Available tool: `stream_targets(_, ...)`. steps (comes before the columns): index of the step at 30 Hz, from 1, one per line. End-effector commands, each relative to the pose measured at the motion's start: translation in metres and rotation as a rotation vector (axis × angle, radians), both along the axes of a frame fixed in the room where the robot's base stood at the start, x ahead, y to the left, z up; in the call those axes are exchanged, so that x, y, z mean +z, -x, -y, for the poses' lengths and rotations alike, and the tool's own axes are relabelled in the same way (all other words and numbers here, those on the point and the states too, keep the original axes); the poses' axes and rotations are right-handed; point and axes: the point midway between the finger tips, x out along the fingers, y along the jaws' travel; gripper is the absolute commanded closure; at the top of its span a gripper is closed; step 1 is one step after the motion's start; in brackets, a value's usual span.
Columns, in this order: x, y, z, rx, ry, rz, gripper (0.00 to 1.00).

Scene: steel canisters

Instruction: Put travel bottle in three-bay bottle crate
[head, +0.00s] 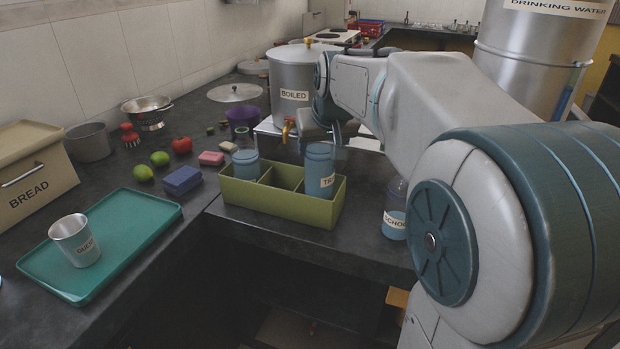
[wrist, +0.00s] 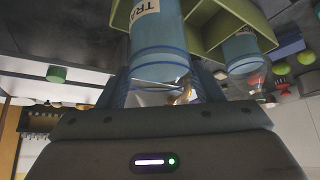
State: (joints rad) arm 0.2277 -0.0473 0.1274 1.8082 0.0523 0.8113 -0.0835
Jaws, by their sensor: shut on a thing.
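The travel bottle (head: 320,168) is blue, with a white label partly showing "TR". It is upright at the right-end bay of the olive-green three-bay bottle crate (head: 275,204). Its lower end meets the crate's front rim in the picture; I cannot tell whether it rests on the bay floor. My gripper (head: 325,137) is shut on its upper part, partly hidden by my arm. In the wrist view, the fingers flank the bottle (wrist: 160,35), with crate walls (wrist: 204,38) beside it. Another blue bottle (head: 246,163) stands in the left bay; the middle bay looks empty.
A bottle labelled "SCHOO" (head: 394,212) stands right of the crate. A blue sponge (head: 182,181) and pink block (head: 211,158) lie left of it. A "BOILED" canister (head: 291,82) stands behind. A teal tray (head: 110,262) holds a steel cup (head: 75,240).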

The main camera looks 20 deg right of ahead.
Motion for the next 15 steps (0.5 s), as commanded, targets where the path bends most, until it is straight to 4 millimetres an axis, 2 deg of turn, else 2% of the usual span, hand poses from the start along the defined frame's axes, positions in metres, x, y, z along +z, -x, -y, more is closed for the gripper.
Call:
stream_targets(7, -0.021, 0.000, 0.000, 0.000, 0.000, 0.001, 1.00)
stream_targets(12, -0.046, 0.000, 0.000, 0.001, 0.001, 0.000, 1.00)
stream_targets(15, -0.050, 0.000, -0.001, 0.001, 0.001, 0.002, 1.00)
